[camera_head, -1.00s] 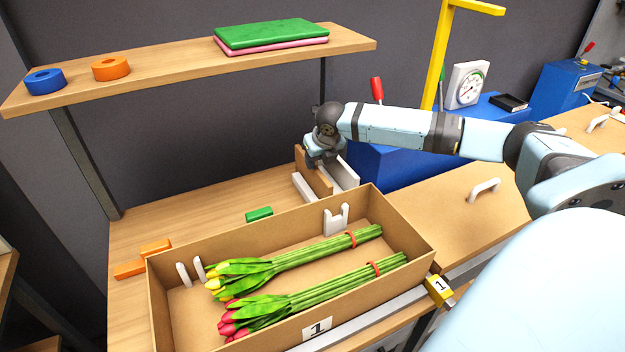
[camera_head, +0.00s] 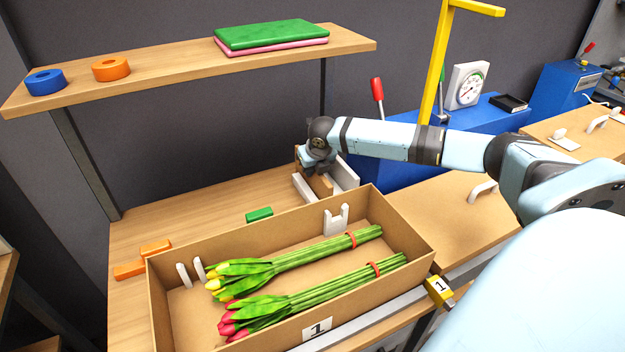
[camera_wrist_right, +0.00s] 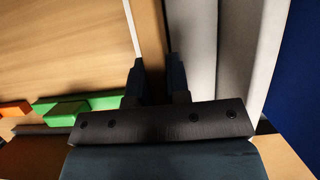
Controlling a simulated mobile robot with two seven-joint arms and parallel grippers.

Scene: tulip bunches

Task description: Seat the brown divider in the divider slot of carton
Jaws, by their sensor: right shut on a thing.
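The brown divider (camera_head: 322,186) stands on edge in a white holder (camera_head: 347,174) behind the carton. My right gripper (camera_head: 318,168) is down over the divider, hiding part of it. In the right wrist view the gripper (camera_wrist_right: 155,88) has its fingers on both sides of the divider (camera_wrist_right: 152,40), shut on it. The open carton (camera_head: 395,213) has a white slotted piece (camera_head: 336,220) at its far wall and a white pair (camera_head: 190,273) at its left end, with the space between them free of a divider. My left gripper is not in view.
Yellow tulips (camera_head: 285,262) and pink tulips (camera_head: 310,295) lie in the carton. A green block (camera_head: 259,214) and orange blocks (camera_head: 145,260) lie behind it. A shelf (camera_head: 190,66) overhangs the back. A blue machine (camera_head: 385,168) stands right of the holder.

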